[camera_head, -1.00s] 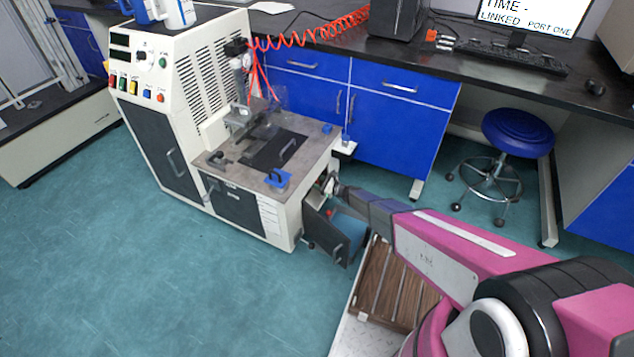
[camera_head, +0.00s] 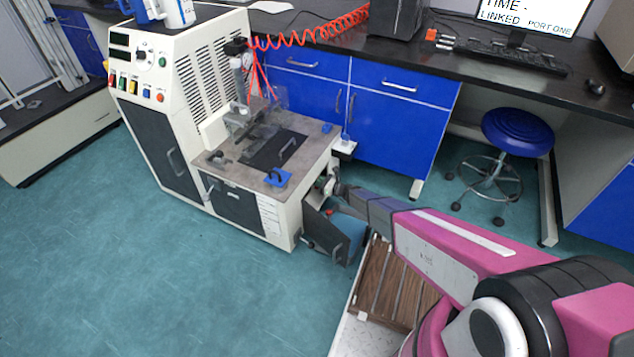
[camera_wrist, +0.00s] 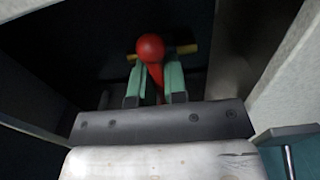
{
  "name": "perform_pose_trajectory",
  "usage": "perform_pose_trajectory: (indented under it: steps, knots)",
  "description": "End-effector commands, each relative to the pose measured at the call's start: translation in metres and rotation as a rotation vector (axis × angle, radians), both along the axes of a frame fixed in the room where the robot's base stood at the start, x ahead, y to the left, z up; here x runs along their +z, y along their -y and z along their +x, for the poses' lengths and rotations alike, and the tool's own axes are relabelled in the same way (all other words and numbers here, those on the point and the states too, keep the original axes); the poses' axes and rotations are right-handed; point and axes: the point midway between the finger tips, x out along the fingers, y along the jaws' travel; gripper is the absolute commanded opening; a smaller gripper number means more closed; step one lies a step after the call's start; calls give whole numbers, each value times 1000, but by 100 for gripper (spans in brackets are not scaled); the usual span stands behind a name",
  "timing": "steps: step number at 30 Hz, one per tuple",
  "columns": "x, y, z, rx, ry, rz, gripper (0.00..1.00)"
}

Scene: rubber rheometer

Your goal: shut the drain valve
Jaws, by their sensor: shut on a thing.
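The drain valve shows in the wrist view as a red lever with a round knob (camera_wrist: 151,48) on a yellow, brass-like fitting (camera_wrist: 184,49). My gripper (camera_wrist: 155,80) is shut on the red lever, with one green finger on each side of it. The valve sits inside a dark compartment of the rheometer (camera_head: 220,110). In the head view my gripper (camera_head: 326,186) reaches into the open side of the machine's lower cabinet. The valve itself is hard to make out there.
An open cabinet door (camera_head: 325,238) hangs beside my wrist. Pale compartment walls (camera_wrist: 285,75) stand close on both sides in the wrist view. A wooden slatted platform (camera_head: 385,290) lies below my arm. A blue stool (camera_head: 518,132) stands to the right. Floor at left is clear.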

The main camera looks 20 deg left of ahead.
Motion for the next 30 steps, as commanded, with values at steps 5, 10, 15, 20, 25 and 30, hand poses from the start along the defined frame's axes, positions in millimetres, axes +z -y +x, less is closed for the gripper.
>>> perform_pose_trajectory:
  steps: [5, 10, 15, 20, 25, 30]
  knots:
    - [0, 0, 0, -1, -5, 0, 0]
    - [0, 0, 0, -1, -5, 0, 38]
    - [0, 0, 0, -1, -3, 0, 38]
    - [0, 4, -1, -1, -3, 0, 38]
    - [1, 26, -3, -4, -3, -1, 38]
    - [1, 59, -6, -3, -3, -1, 38]
